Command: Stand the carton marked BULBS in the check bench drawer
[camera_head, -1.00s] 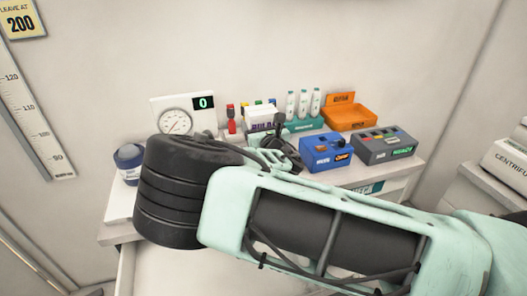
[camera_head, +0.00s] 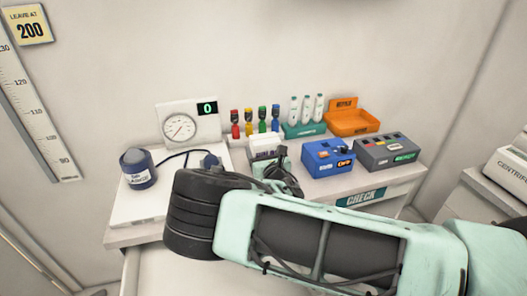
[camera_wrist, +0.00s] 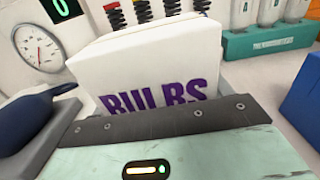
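The white carton marked BULBS (camera_head: 266,143) is at my gripper (camera_head: 270,165), low above the front middle of the bench top. In the wrist view the carton (camera_wrist: 150,65) stands close in front of my gripper, slightly tilted in the picture, with its purple lettering cut off below by the gripper's grey bar. It moves along with my gripper, which seems shut on it; the fingertips and the carton's bottom are hidden. The check bench (camera_head: 120,232) has a front panel with a CHECK label (camera_head: 361,197). My arm hides much of this front, so I cannot tell how far the drawer is open.
On the bench stand a dial gauge (camera_head: 181,128), a dark blue pot (camera_head: 138,168), several coloured-top items (camera_head: 249,124), a teal bottle rack (camera_head: 304,130), an orange tray (camera_head: 352,122), a blue box (camera_head: 328,158) and a grey box (camera_head: 387,152). A centrifuge (camera_head: 508,167) is at right.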

